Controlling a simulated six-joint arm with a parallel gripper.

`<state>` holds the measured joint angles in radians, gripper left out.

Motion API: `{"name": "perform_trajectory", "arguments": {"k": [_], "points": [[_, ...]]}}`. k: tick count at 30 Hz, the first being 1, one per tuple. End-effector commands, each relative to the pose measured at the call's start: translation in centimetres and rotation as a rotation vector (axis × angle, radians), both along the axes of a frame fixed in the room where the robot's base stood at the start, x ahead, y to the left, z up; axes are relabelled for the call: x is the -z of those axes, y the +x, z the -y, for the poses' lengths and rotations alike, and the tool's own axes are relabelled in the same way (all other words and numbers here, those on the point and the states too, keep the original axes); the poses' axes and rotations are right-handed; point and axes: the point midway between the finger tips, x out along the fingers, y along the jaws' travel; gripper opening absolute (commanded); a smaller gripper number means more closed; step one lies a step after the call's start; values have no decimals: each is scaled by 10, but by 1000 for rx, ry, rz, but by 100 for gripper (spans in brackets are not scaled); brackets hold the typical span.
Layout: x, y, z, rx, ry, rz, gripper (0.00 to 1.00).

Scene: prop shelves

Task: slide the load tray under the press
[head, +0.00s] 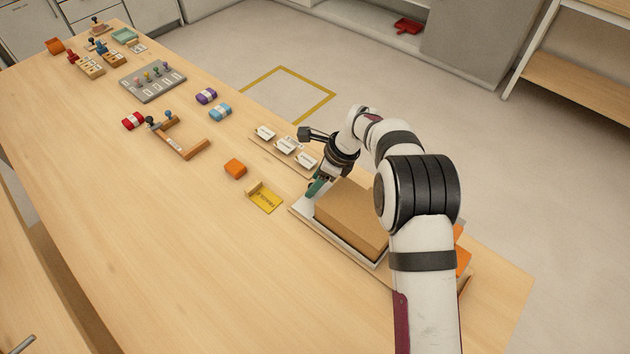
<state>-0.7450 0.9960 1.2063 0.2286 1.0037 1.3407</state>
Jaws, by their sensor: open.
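A pale, low-rimmed tray (305,208) lies near the table's right end with a large brown box (350,212) on it; it looks like the load tray. My gripper (316,190) is at the tray's far left corner, beside the box, with a teal part at its tip. I cannot tell whether that teal part is a finger or a handle, or whether it touches the tray. I see no clear press. Orange parts (462,262) show beyond the tray, mostly hidden by my arm, and I cannot tell what they belong to.
A yellow card holder (265,198) and an orange block (235,169) lie left of the tray. A board with white labels (284,145) is behind it. A wooden bracket (190,150), colored rolls and a grey peg board (152,82) stand farther left. The front table middle is clear.

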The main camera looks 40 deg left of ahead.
Motion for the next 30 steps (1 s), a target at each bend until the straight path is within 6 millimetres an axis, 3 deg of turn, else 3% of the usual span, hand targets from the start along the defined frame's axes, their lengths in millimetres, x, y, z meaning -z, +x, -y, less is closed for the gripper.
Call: {"name": "perform_trajectory", "arguments": {"k": [11,21,30], "points": [[9,-1,-4,0,0,0,56],[9,-2,-3,0,0,0,0],[9,-2,-3,0,0,0,0]]}}
